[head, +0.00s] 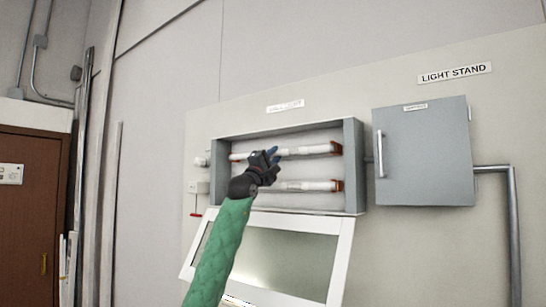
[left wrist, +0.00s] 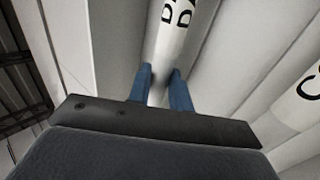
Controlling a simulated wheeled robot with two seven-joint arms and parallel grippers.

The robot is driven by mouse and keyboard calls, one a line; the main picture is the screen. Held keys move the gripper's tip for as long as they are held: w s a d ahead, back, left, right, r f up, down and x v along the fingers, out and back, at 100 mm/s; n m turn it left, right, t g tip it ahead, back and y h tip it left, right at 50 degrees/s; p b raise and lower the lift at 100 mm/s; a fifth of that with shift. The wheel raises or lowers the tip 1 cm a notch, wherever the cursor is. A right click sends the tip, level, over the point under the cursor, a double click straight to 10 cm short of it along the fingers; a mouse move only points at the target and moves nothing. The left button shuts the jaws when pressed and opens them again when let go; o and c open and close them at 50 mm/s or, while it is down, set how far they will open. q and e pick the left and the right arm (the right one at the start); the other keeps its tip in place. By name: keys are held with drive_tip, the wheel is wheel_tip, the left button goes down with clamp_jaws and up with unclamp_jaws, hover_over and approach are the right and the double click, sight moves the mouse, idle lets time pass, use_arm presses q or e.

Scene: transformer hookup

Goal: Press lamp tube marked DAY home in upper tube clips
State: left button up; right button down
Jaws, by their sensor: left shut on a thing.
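My left gripper (head: 272,154) is at the open wall box, its blue fingers shut on the upper white lamp tube (head: 308,150). In the left wrist view the fingers (left wrist: 163,78) straddle this tube (left wrist: 178,40), which carries large black letters, only partly readable. The tube lies roughly level across the upper part of the box. An orange-brown clip (head: 336,148) shows at its right end. Whether the tube is fully seated cannot be told. The gripper hides part of the tube's left half. My right gripper is not in view.
A second white tube (head: 308,186) lies below; it also shows in the left wrist view (left wrist: 300,100). The box's white-framed cover (head: 342,262) hangs open below. A grey cabinet (head: 425,155) with a handle stands at the right, under a LIGHT STAND sign (head: 455,73).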

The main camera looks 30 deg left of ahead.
use_arm(q)
drive_tip(key=o, duration=1)
drive_tip(key=s+b, duration=0.3)
drive_tip(key=s, duration=0.2)
drive_tip(key=shift+a, duration=0.2)
